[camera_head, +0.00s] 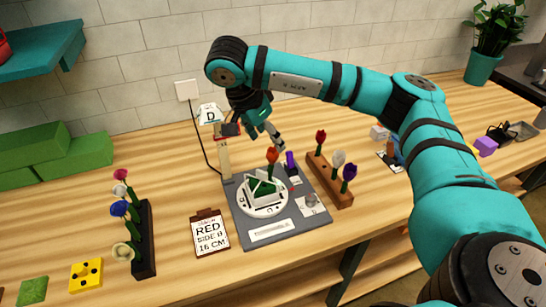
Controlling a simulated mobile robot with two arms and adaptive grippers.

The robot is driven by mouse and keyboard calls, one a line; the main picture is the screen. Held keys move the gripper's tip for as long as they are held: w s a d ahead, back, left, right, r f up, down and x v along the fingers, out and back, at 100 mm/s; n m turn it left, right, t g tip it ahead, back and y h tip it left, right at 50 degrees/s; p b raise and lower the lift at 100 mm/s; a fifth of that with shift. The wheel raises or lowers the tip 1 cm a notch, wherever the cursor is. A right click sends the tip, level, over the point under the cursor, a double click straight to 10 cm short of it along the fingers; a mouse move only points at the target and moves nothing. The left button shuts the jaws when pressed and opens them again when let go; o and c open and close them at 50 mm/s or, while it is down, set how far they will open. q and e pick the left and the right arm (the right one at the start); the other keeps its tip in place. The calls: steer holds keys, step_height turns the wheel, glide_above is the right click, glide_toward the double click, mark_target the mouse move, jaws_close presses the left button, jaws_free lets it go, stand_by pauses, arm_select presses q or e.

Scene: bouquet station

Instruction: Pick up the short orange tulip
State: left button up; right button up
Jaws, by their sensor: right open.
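An orange-red tulip (272,156) stands upright in a white and green holder on the round white dial (262,207) of a grey station board. Another red tulip (320,137) stands in the wooden rack (329,183) to the right. I cannot tell the tulips' lengths for sure. My right gripper (265,138) is open, pointing down, with its fingers just above and behind the tulip on the dial. It appears empty, and contact with the flower cannot be told. My left gripper is not in view.
A card reading "RED SIDE 0 16 CM" (210,233) lies left of the grey board (313,217). A dark rack (145,240) with several flowers stands further left. A white and purple flower share the wooden rack. Green blocks (65,155) sit by the wall.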

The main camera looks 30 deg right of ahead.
mark_target(273, 147)
steer(key=p+x, duration=0.2)
steer(key=x, duration=0.2)
steer(key=shift+w, duration=0.1)
steer(key=shift+d+f, duration=0.3)
steer(key=shift+f, duration=0.2)
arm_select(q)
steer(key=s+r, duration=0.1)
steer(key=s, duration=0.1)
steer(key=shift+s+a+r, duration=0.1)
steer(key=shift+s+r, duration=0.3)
arm_select(e)
steer(key=shift+a, duration=0.1)
steer(key=c, duration=0.4)
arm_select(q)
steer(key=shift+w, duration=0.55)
arm_select(e)
steer(key=c, duration=0.4)
